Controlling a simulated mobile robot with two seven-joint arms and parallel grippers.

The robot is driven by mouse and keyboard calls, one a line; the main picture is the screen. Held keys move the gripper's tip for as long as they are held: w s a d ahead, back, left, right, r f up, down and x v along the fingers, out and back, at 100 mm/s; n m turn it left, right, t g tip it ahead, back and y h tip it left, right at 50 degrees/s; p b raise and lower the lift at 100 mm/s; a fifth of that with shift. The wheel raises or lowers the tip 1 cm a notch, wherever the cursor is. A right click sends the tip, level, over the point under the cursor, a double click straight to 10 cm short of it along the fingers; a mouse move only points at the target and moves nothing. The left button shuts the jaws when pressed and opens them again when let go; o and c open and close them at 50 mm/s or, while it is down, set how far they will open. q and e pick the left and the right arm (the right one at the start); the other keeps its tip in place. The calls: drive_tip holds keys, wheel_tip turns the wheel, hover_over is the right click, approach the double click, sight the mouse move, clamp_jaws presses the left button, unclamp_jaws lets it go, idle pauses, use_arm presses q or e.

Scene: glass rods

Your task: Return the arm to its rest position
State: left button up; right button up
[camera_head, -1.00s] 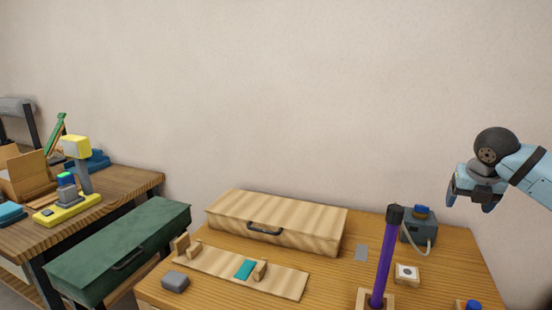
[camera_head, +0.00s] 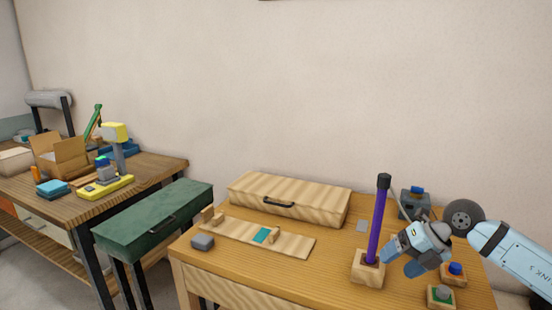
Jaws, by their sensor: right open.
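My right gripper (camera_head: 402,264) is open, with nothing seen between its fingers. Its arm comes in from the right edge, and the fingers point down and to the left over the table's right part. A purple rod (camera_head: 379,220) with a black top stands upright in a wooden block (camera_head: 369,269), just left of the fingers. The rod is outside the gripper, and the gripper appears apart from it. My left gripper is out of view.
The wall area above is clear.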

drive_tip(key=s+a+f+m+t+y, duration=0.2)
drive_tip(key=s+a+m+t+y, duration=0.25)
drive_tip(key=a, duration=0.45)
drive_tip(key=s+a+f+m+t+y, duration=0.1)
drive_tip(key=s+a+f+m+y, duration=0.15)
drive_tip(key=s+a+y, duration=0.4)
drive_tip(key=s+d+f+m+t+h, duration=0.1)
drive_tip(key=s+f+m+h, duration=0.65)
drive_tip(key=f+m, duration=0.4)
drive_tip(key=s+f+m+t+h, duration=0.2)
drive_tip(key=s+f+m+h, duration=0.55)
drive_tip(key=f+m, duration=0.4)
use_arm(q)
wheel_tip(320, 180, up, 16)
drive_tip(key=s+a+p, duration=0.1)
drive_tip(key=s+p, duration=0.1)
drive_tip(key=p, duration=2)
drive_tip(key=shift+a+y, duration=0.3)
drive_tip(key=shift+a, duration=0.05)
use_arm(e)
wheel_tip(320, 180, up, 18)
drive_tip(key=s+d+m, duration=0.1)
drive_tip(key=shift+d, duration=0.4)
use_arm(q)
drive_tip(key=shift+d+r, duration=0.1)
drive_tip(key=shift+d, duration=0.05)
use_arm(e)
drive_tip(key=shift+g, duration=0.25)
